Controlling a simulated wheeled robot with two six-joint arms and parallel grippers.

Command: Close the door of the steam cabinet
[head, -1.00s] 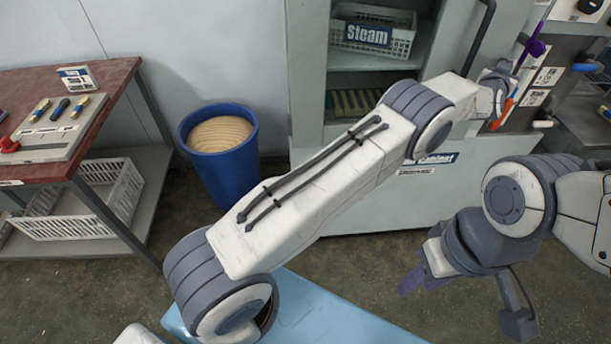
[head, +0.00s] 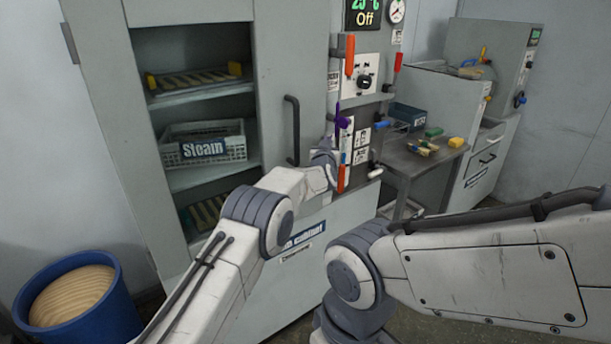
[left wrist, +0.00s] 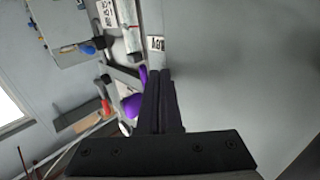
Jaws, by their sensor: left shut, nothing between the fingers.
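The grey steam cabinet (head: 103,105) stands at the left of the head view with its shelves exposed. Its grey door panel (head: 275,65) with a black bar handle (head: 293,130) is right of the opening and does not cover it. In the left wrist view the shut fingers (left wrist: 161,75) lie beside a broad grey surface (left wrist: 235,70). My right gripper is outside the head view; only that arm shows.
A white "Steam" basket (head: 237,150) sits on the middle shelf. A control panel with red levers (head: 397,55) is right of the door. A side table (head: 392,160) with colored blocks stands further right. A blue bin (head: 110,320) is at lower left.

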